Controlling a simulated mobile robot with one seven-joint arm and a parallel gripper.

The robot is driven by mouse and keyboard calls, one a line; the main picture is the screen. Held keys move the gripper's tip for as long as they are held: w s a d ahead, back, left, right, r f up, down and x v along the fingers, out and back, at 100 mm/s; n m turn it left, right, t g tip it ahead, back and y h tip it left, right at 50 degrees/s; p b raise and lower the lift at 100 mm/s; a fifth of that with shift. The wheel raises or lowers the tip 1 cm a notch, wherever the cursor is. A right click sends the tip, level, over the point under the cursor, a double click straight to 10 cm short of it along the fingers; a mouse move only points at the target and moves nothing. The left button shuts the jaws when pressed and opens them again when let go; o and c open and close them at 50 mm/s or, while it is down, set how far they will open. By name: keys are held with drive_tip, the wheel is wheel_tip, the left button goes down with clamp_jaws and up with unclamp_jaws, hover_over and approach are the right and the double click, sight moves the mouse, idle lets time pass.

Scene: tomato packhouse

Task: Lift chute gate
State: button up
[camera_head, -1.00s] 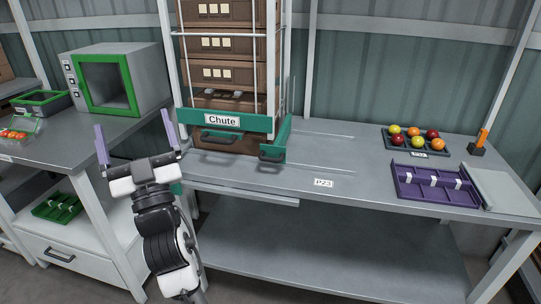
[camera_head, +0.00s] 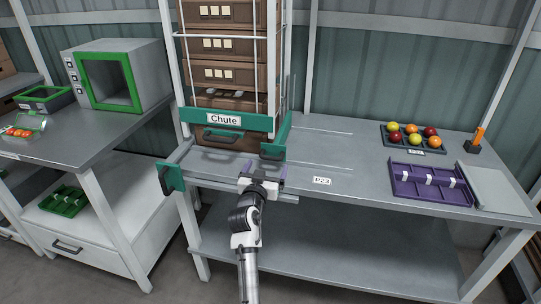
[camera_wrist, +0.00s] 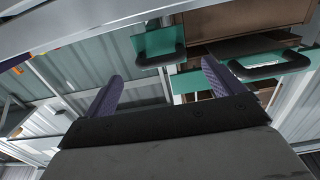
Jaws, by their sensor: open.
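The chute is a tall white frame holding a stack of brown crates, with a green crossbar (camera_head: 240,122) labelled "Chute". A small green plate with a dark handle (camera_head: 272,153) hangs at the frame's lower right; it looks like the gate, though I cannot be sure. In the wrist view a green plate with a dark handle (camera_wrist: 160,58) shows ahead, between the finger lines. My gripper (camera_head: 266,170) is open and empty, just below and in front of that handle, apart from it. Its purple fingers (camera_wrist: 160,85) are spread in the wrist view.
A green bracket (camera_head: 172,179) juts from the bench's left front. A purple tray (camera_head: 430,197) and a tray of tomatoes (camera_head: 412,148) stand at right. The bench middle is clear.

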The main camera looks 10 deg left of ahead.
sight(270, 158)
drive_tip(key=w+p, duration=0.1)
drive_tip(key=w, duration=0.5)
drive_tip(key=c, duration=1.3)
wheel_tip(270, 158, up, 11)
drive_tip(key=p, duration=0.3)
drive_tip(key=shift+r, duration=0.1)
drive_tip(key=o, duration=1.3)
